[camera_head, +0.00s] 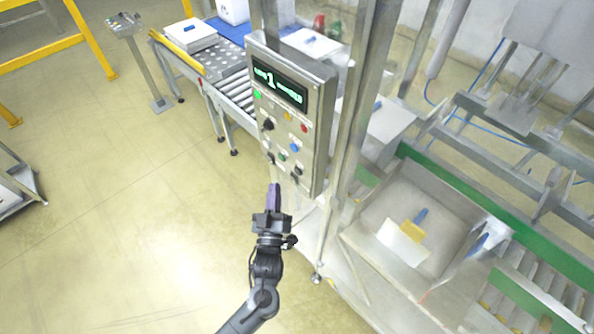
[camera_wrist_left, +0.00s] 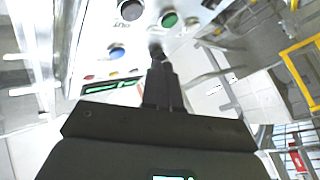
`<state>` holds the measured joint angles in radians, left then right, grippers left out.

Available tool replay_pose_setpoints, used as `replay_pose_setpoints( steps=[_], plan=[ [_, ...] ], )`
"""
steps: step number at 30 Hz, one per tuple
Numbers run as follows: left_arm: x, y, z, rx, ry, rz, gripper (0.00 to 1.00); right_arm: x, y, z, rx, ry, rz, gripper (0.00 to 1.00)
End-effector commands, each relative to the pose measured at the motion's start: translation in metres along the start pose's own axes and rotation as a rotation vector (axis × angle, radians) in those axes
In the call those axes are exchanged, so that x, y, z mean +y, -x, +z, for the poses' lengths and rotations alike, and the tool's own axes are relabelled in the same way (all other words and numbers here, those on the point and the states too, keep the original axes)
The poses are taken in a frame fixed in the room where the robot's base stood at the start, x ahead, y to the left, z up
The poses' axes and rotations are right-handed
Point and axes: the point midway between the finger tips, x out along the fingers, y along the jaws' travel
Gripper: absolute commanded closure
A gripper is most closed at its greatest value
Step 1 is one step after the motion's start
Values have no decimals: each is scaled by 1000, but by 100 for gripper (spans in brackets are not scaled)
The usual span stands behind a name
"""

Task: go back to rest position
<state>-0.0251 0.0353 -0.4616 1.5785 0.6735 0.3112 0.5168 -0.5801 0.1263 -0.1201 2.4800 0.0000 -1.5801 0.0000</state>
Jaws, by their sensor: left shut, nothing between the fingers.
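My left gripper (camera_head: 274,188) is in the lower middle of the head view, below and in front of the control panel (camera_head: 287,130). Its fingers are together with nothing between them. In the left wrist view, the shut fingers (camera_wrist_left: 160,68) point at the panel's lower part, close to a dark knob (camera_wrist_left: 156,50). I cannot tell whether they touch it. A green button (camera_wrist_left: 169,19) and a blue button (camera_wrist_left: 116,52) show near the fingers. My right gripper is not in view.
A roller conveyor (camera_head: 238,98) runs behind the panel. A metal box-shaped bay (camera_head: 440,200) with a white sheet (camera_head: 402,243) stands at the right. A yellow frame (camera_head: 92,38) and a pedestal (camera_head: 145,65) stand at the left. The floor (camera_head: 130,220) left of my arm is clear.

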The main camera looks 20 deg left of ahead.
Motion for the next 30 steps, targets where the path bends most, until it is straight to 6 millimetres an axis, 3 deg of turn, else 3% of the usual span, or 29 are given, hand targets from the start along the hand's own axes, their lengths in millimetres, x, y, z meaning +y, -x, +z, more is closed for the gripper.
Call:
replay_pose_setpoints(
  steps=[8, 14, 17, 21, 30],
  plan=[
    [-1, 4, 1, -10, -2, -4, 100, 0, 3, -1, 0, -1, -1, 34],
    [-24, 38, 4, -76, -28, -50, 100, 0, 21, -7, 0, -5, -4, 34],
    [-36, 56, -17, -95, -22, -77, 100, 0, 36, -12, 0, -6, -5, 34],
    [-52, 78, -44, -262, -2, -144, 100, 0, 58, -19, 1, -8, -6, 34],
    [-50, 128, -82, -793, -126, -184, 100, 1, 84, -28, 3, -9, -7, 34]
  ],
)
